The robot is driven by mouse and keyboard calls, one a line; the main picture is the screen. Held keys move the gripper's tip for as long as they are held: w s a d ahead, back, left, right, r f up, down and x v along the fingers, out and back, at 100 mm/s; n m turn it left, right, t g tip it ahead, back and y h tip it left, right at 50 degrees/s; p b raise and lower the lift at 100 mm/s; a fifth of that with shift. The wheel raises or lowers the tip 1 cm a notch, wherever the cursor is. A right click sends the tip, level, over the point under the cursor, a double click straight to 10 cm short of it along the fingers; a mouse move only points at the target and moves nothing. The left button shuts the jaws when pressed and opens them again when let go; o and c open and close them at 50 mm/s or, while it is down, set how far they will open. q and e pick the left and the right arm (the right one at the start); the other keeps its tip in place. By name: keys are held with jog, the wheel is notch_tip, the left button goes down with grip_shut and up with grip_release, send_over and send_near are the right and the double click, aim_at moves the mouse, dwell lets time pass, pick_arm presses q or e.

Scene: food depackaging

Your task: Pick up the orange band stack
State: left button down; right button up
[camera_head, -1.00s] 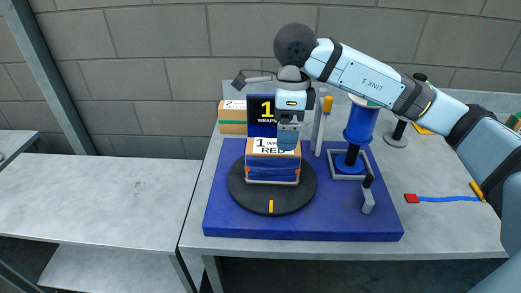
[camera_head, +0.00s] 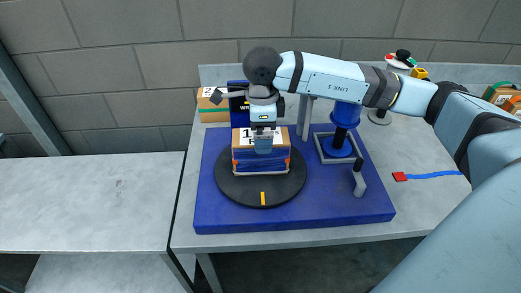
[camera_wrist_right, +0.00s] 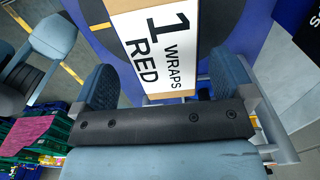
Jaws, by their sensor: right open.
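An orange item (camera_head: 513,104) shows at the right edge, by a brown box; it is cut off, and I cannot tell if it is the orange band stack. A brown box with blue wrapped sides (camera_head: 247,162) stands on the black turntable (camera_head: 228,184). Its white label (camera_wrist_right: 160,45) reads "1 WRAPS RED" in the right wrist view. My right gripper (camera_head: 263,143) is over this box, fingers pointing down. In the wrist view the open fingers (camera_wrist_right: 165,85) stand on either side of the label, with nothing clamped. My left gripper is out of view.
The turntable sits on a blue base plate (camera_head: 330,214) with a blue roll on a post (camera_head: 345,118) and a grey lever (camera_head: 359,183) at right. A dark blue "WRAPS" box (camera_head: 238,105) stands behind. A red-ended blue strip (camera_head: 430,175) lies right. The left table (camera_head: 80,200) is bare.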

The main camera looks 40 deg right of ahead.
aim_at(246, 162)
jog(key=f, duration=0.2)
jog(key=f+p, duration=0.1)
jog(key=shift+w+f, duration=0.2)
jog(key=shift+f, duration=0.55)
jog(key=shift+c, duration=0.2)
jog(key=c, duration=1.3)
jog(key=shift+r, duration=0.15)
